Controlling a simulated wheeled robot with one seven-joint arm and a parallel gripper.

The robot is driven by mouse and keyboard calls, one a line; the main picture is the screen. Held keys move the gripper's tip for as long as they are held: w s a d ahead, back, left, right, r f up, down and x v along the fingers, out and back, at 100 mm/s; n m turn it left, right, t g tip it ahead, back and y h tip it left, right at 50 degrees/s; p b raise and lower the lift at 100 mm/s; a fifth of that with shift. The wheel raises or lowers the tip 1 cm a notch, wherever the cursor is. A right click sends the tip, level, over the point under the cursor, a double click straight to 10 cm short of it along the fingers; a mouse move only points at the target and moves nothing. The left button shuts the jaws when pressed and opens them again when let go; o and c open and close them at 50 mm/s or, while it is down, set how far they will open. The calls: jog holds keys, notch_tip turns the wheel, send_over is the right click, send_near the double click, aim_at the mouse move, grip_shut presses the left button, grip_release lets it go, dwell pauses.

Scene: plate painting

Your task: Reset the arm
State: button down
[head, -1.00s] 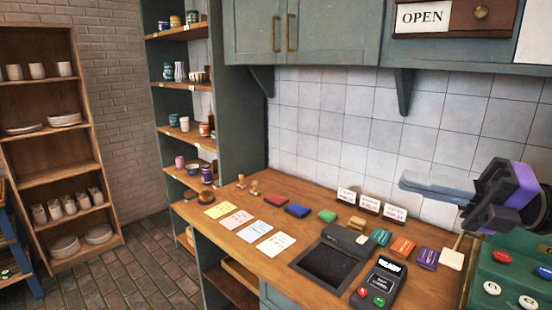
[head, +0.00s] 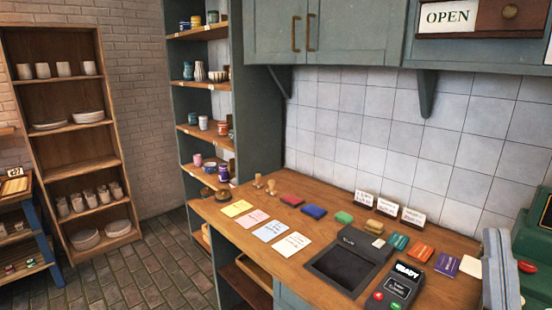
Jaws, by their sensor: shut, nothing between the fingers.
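My gripper (head: 498,268) shows only as pale grey finger-like slabs at the lower right edge. They point up, lie together with nothing between them, and stand in front of the green cash register (head: 535,245). The rest of my arm is out of the picture. The wooden counter (head: 240,225) runs along the tiled wall. No object is held.
A dark tray device (head: 345,262) and a card terminal (head: 395,290) stand on the counter near my gripper. Shelves (head: 75,140) stand at the left; the brick floor between is clear.

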jog(key=s+a+f+m+g, duration=0.2)
jog(key=s+f+g, duration=0.25)
jog(key=f, duration=0.45)
jog(key=s+a+f+m+g, duration=0.25)
jog(key=s+f, duration=0.25)
jog(key=f, duration=0.5)
jog(key=s+a+f+n+g+y, duration=0.2)
jog(key=s+f, duration=0.3)
jog(key=s, duration=0.3)
jog(key=s+a+f+n+g+y, duration=0.2)
jog(key=s+f+n+g+y, duration=0.1)
jog(key=s, duration=0.5)
notch_tip(320, 180, down, 2)
jog(key=shift+s+a+f+g+y, duration=0.1)
jog(key=shift+s+a+g+y, duration=0.3)
jog(key=shift+y, duration=0.3)
jog(key=shift+w, duration=0.1)
